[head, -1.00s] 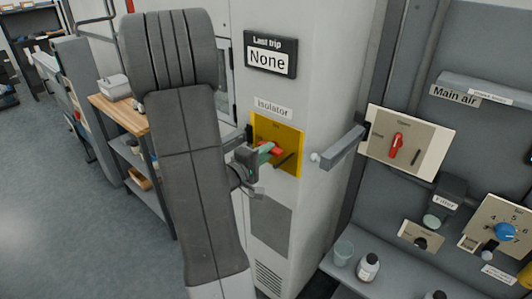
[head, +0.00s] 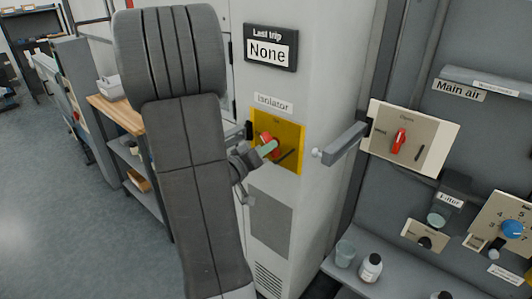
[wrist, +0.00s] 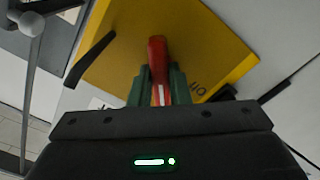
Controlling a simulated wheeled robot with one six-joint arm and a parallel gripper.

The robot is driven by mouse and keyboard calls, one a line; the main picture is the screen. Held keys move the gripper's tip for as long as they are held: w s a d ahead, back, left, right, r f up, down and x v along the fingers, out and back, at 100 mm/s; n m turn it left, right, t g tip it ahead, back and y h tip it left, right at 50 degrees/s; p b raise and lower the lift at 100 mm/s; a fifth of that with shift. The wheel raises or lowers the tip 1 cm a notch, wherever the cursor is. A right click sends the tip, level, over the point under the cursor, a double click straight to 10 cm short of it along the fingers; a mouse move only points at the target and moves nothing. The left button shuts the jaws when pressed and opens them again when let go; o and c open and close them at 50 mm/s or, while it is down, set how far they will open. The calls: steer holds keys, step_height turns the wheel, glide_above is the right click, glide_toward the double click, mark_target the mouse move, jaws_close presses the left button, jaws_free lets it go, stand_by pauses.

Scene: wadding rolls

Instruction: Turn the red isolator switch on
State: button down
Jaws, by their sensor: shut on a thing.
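The red isolator switch (head: 267,140) is on a yellow plate (head: 292,135) on the grey cabinet, under the label "Isolator". My gripper (head: 268,148) is at the switch, coming from the left. In the wrist view, its two green fingers (wrist: 161,85) are shut on the red handle (wrist: 157,50), one on each side. The handle's far end sticks out past the fingertips. My arm hides part of the cabinet in the head view.
A dark bar (head: 287,159) stands out from the plate beside the switch. A grey handle (head: 345,143) juts out to the right. Another red switch (head: 399,141) is on a pale panel further right. A "Last trip" sign (head: 270,47) hangs above.

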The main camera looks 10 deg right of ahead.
steer(key=shift+f+m+b, duration=0.15)
steer(key=shift+m+b, duration=1.9)
steer(key=shift+m, duration=1.95)
steer(key=c, duration=1.4)
jaws_free()
steer(key=shift+o, duration=0.2)
steer(key=shift+a, duration=0.15)
steer(key=b+v, duration=0.1)
steer(key=v, duration=1.2)
steer(key=shift+s+a, duration=0.2)
steer(key=shift+d, duration=0.1)
steer(key=x, duration=1.3)
steer(key=shift+w+d+p, duration=0.25)
steer(key=shift+w+p, duration=0.05)
steer(key=shift+p, duration=0.15)
